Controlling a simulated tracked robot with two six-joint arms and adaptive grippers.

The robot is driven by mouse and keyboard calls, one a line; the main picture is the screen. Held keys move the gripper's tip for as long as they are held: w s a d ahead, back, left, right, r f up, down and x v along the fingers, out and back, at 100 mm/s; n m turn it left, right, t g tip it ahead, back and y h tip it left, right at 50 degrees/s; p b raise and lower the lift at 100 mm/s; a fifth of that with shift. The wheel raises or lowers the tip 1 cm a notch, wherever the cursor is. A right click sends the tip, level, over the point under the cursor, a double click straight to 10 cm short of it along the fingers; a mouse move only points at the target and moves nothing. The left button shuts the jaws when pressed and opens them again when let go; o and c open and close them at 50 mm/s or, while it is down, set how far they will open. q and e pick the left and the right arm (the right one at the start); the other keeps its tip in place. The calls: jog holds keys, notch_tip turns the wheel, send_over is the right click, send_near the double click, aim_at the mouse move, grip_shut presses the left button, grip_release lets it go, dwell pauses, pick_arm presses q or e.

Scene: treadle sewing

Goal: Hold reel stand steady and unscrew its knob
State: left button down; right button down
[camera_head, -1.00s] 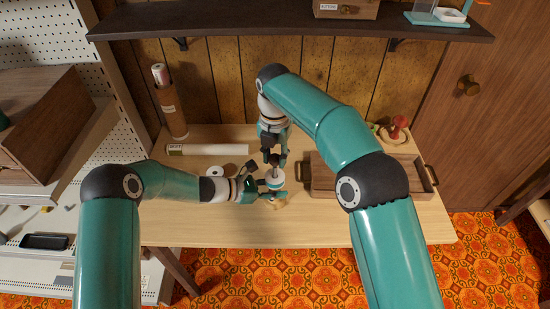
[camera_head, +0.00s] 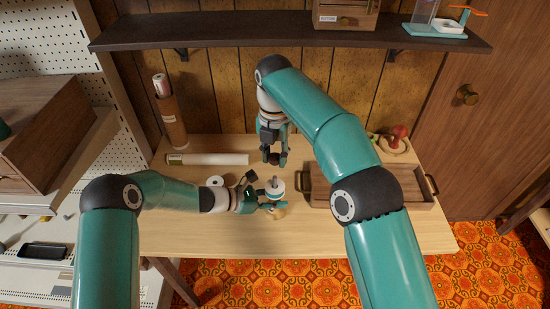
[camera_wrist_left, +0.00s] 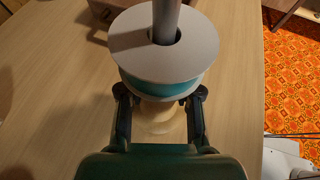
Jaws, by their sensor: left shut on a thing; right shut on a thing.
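The reel stand, with a pale wooden base (camera_wrist_left: 157,115), stands on the table. A white-flanged reel with a teal band (camera_wrist_left: 165,60) sits on it around a grey spindle (camera_wrist_left: 167,20). My left gripper (camera_head: 262,205) is shut on the stand's base below the reel, its fingers on both sides in the left wrist view (camera_wrist_left: 160,110). My right gripper (camera_head: 274,160) is above and behind the reel (camera_head: 275,187), apart from the spindle. It is shut on a small dark knob, mostly hidden between the fingers. The spindle top shows bare in the head view.
A wooden tray (camera_head: 320,198) with dark handles stands to the right. A dark shelf (camera_head: 280,30) runs above the back. The table's front (camera_head: 330,235) is clear.

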pick_arm(q)
jog(key=c, duration=0.7)
grip_release()
jog(key=shift+a, duration=0.1)
